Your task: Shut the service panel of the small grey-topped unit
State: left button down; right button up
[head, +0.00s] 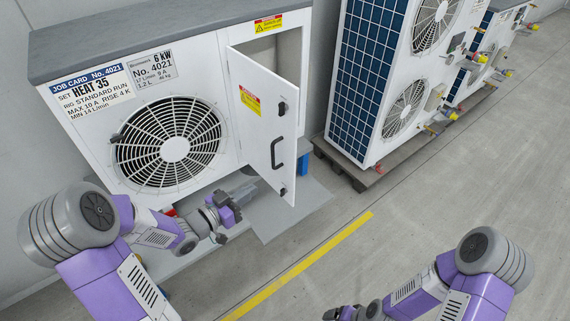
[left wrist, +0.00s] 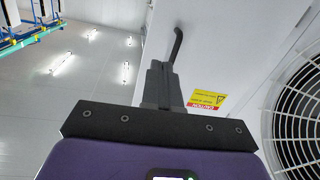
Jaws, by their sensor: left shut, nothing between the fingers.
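The small grey-topped unit (head: 200,113) stands at the left in the head view. Its white service panel (head: 259,110) is hinged beside the fan and stands wide open, leaving an opening (head: 288,55) at the right. The panel's face with the dark handle (head: 276,152) and yellow caution label (head: 249,100) is towards me. My left gripper (head: 236,198) is shut and empty, low in front of the unit by the panel's lower part. In the left wrist view its fingers (left wrist: 160,82) point towards the handle (left wrist: 178,43); contact is unclear. My right gripper (head: 340,313) is partly cut off at the bottom edge.
Taller units with blue grilles (head: 366,65) stand on a dark pallet (head: 345,168) at the right, with pipe fittings on their sides. A grey plate (head: 290,212) lies below the panel. A yellow floor line (head: 300,265) crosses the open floor in front.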

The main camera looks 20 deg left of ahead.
pick_arm(q)
notch_tip(320, 180, up, 3)
jog(key=s+m+h, duration=0.1)
jog(key=m, duration=0.1)
jog(key=b, duration=0.3)
send_near(293, 159)
jog(key=shift+h, duration=0.3)
jog(key=x, duration=0.7)
jog(key=shift+a+f, duration=0.1)
jog(key=shift+f, duration=0.05)
